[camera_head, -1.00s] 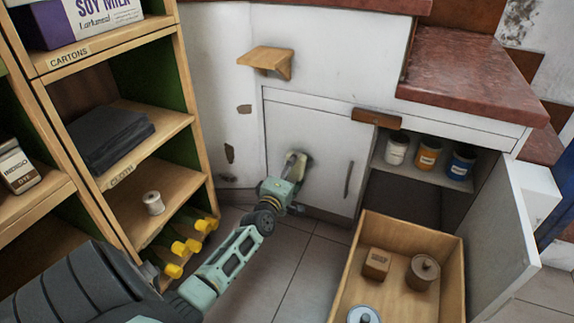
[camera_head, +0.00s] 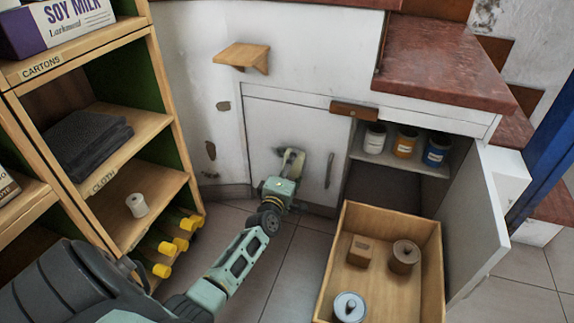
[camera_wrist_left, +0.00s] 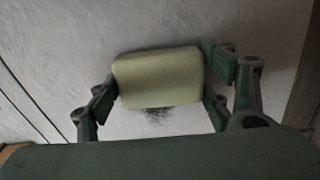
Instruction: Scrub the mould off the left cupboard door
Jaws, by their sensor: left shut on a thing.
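The left cupboard door (camera_head: 300,140) is white and shut, with a dark vertical handle (camera_head: 329,170) on its right side. My left gripper (camera_head: 292,160) is at this door, left of the handle. In the left wrist view my left gripper (camera_wrist_left: 160,82) is shut on a pale yellow sponge (camera_wrist_left: 158,76), its fingers on either side. The sponge is at the door face; whether it touches cannot be told. A dark mould patch (camera_wrist_left: 157,115) shows on the door just below the sponge in that view. My right gripper is not in view.
The right cupboard door (camera_head: 478,225) stands open beside a shelf with several jars (camera_head: 404,143). A wooden shelf unit (camera_head: 165,110) stands left. Tiled floor is clear between.

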